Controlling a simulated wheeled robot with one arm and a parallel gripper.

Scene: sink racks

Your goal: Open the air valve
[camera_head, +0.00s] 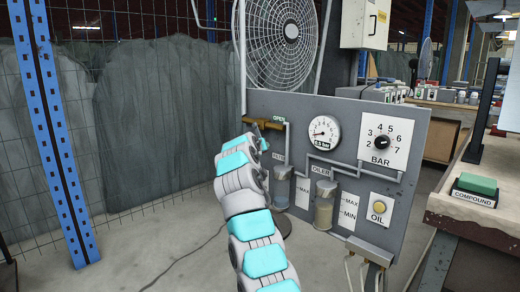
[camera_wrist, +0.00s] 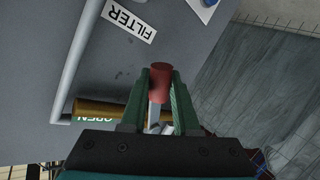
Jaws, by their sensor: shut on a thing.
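The air valve has a red-tipped lever (camera_wrist: 160,76) with a bare metal shank, seen in the wrist view. It sits by a brass pipe (camera_wrist: 98,106) and appears to stand across that pipe. A green OPEN label lies along the pipe. My gripper (camera_wrist: 160,85) has its green fingers on both sides of the lever, shut on it. The valve's body is mostly hidden behind the gripper. In the head view, the brass pipe (camera_head: 268,125) shows at the panel's upper left, under the OPEN label (camera_head: 278,119). My arm hides the lever and fingertips there.
The grey panel (camera_head: 400,232) carries a pressure gauge (camera_head: 324,133), a BAR dial (camera_head: 382,142), an oiler (camera_head: 325,203) and a yellow OIL button (camera_head: 379,208). A fan (camera_head: 282,35) stands behind. A blue post (camera_head: 52,125) stands left; a workbench (camera_head: 470,208) is right.

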